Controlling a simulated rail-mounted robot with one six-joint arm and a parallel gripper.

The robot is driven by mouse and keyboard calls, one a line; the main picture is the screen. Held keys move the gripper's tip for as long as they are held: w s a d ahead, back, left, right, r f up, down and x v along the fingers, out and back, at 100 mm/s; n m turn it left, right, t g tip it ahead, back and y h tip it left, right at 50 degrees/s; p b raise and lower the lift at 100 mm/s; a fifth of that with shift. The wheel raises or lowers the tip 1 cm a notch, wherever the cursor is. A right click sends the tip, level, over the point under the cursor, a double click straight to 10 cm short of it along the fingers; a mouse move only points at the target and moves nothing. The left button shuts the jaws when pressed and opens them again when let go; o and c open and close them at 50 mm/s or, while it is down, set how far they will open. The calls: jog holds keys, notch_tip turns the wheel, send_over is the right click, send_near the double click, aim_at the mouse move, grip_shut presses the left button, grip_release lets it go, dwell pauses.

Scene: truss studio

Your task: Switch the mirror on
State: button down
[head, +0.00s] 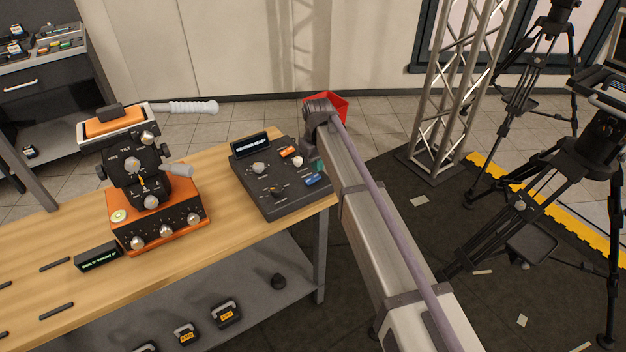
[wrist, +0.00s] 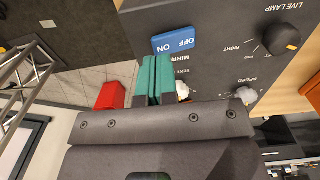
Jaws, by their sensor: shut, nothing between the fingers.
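The dark control panel (head: 265,205) stands at the right end of the wooden table. Its blue rocker switch (head: 313,180) sits near the right front edge. In the wrist view the blue rocker (wrist: 174,41) carries the words ON and OFF. A label beside it reads "MIRR", its end hidden by my fingers. My gripper (wrist: 154,60) has teal fingers, closed together and empty, beside the ON end of the rocker. In the head view my gripper (head: 319,166) shows just beyond the rocker. I cannot tell whether it touches, or which way the rocker is tipped.
The panel also has an orange switch (head: 288,152), a lit display (head: 250,145) and several knobs, including the live lamp knob (wrist: 282,39). An orange camera-head unit (head: 155,215) stands to the left. A red bin (head: 333,104) and a truss (head: 450,110) are beyond.

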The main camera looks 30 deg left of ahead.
aim_at(317, 175)
jog(key=shift+f+b, duration=1.35)
jog(key=shift+f, duration=0.05)
dwell(0.4)
jog(key=shift+r, duration=0.1)
notch_tip(317, 175, up, 7)
jog(key=p, duration=0.7)
jog(key=s+d+m, duration=0.4)
jog(key=s+d, duration=0.2)
jog(key=d, duration=1)
jog(key=s+d+m, duration=0.4)
jog(key=s+d, duration=0.2)
jog(key=d, duration=1.1)
jog(key=s+d+m, duration=0.3)
jog(key=s+d, duration=0.3)
jog(key=d, duration=1)
jog(key=shift+s+d+m, duration=0.2)
jog(key=shift+d+m, duration=0.1)
jog(key=shift+m, duration=0.1)
